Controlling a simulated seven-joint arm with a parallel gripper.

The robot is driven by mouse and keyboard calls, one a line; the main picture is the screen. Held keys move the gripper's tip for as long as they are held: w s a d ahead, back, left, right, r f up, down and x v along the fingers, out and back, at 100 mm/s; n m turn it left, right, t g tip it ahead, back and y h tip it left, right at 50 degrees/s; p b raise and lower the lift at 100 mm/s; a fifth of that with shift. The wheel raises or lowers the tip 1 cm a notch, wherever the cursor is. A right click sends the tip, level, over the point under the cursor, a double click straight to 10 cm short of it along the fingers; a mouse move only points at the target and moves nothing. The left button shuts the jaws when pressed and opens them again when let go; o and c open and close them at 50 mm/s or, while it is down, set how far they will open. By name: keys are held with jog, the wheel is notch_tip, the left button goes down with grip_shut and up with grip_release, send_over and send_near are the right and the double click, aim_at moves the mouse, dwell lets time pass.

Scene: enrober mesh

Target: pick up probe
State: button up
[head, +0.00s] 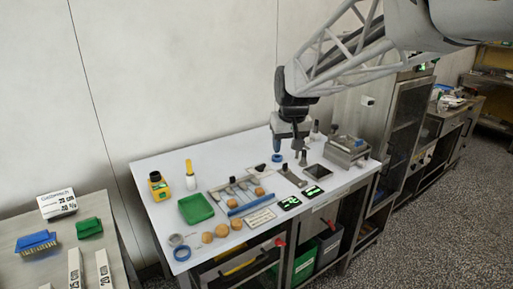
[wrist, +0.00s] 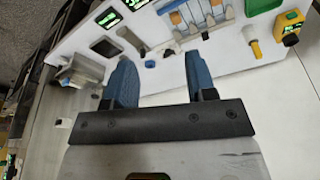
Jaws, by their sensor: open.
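My gripper (head: 298,146) is open and empty, pointing down over the back right of the white table (head: 155,225). In the wrist view its two blue fingers (wrist: 162,72) stand apart with nothing held between them. I cannot tell surely which thing is the probe. The yellow piece also shows in the wrist view (wrist: 254,46). A yellow and black device (head: 158,187) with a display stands left of it.
A metal machine (head: 347,150) stands at the right end. A second table (head: 35,270) with brushes is at left. The table's back left is mostly clear.

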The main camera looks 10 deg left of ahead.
jog(key=w+a+f+n, duration=0.1)
jog(key=w+a+f, duration=0.3)
jog(key=a, duration=0.5)
jog(key=w+a+f+n, duration=0.1)
jog(key=w+a, duration=0.5)
jog(key=a, duration=0.3)
jog(key=n+y, duration=0.1)
jog(key=n, duration=0.1)
send_over(188, 160)
jog(key=d, duration=0.1)
jog(key=f, duration=0.8)
jog(key=shift+s, duration=0.2)
jog(key=shift+f, duration=0.15)
jog(key=shift+x, duration=1.2)
jog(key=shift+f, duration=0.15)
jog(key=shift+s+x, duration=0.15)
jog(key=shift+x, duration=1.05)
jog(key=shift+s+x, duration=0.1)
jog(key=shift+x, duration=1.1)
jog(key=shift+f, duration=0.1)
jog(key=shift+c, duration=0.5)
